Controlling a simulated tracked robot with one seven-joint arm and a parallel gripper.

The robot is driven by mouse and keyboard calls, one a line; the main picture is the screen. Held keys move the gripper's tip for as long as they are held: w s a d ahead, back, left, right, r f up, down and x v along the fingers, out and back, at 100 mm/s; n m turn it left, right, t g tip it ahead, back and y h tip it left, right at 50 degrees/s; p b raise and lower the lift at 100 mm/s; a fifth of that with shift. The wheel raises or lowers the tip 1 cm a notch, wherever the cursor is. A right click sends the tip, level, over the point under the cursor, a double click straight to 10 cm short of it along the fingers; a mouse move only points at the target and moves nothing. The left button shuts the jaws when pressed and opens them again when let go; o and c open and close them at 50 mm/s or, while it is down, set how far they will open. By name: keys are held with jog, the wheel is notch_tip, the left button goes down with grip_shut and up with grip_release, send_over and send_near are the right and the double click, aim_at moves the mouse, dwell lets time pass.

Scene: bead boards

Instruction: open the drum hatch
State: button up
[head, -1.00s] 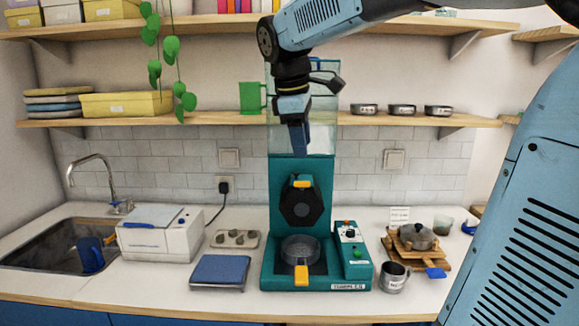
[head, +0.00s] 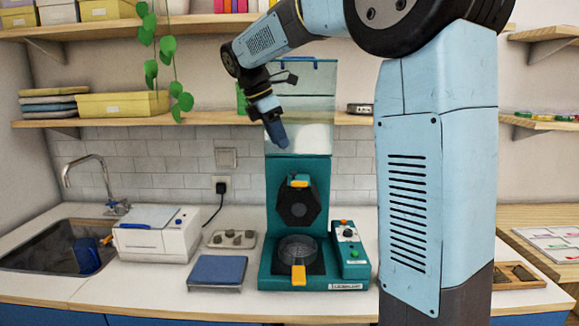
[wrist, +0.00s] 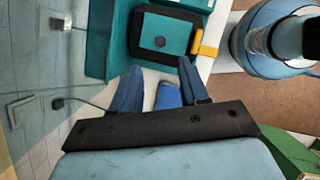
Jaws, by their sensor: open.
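The teal machine (head: 277,185) stands on the counter with a dark hexagonal drum (head: 298,205) on its front. A yellow handle (head: 299,182) sits at the drum's top edge. I cannot make out a separate hatch outline.
A clear hopper (head: 305,105) rises behind my gripper, near the shelf (head: 190,120). A control box (head: 350,250) stands right of the basket. A blue-topped scale (head: 216,270) is at the left. My own arm covers the counter's right part.

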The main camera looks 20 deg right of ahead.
aim_at(290, 179)
jog(key=x, duration=0.9)
jog(key=shift+c, duration=0.2)
grip_shut()
